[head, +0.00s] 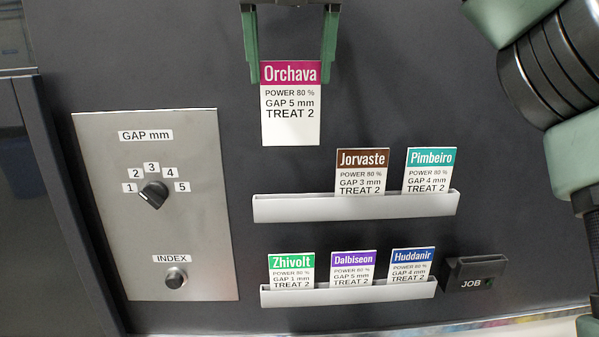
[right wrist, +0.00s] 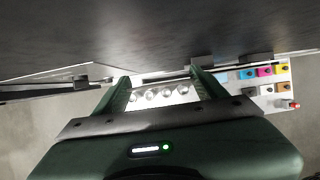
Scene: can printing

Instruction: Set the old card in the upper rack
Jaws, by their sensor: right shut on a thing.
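My right gripper (head: 290,78) comes in from the top of the head view, shut on the Orchava card (head: 290,125). The card has a magenta header, hangs upright and faces the camera. It is above the upper rack (head: 290,208) and apart from it. That rack is a pale ledge holding the brown-headed Jorvaste card (head: 362,170) and the teal-headed Pimbeiro card (head: 430,170); its left part is empty. In the right wrist view my right gripper (right wrist: 165,80) shows both fingers, but the card is hard to make out there. My left gripper is not in view.
The lower rack (head: 345,294) holds the Zhivolt (head: 291,270), Dalbiseon (head: 354,268) and Huddanir (head: 412,266) cards. The JOB holder (head: 470,284), at right, shows no card. A metal panel (head: 165,235) with a GAP dial (head: 153,195) and INDEX knob (head: 176,277) is at left.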

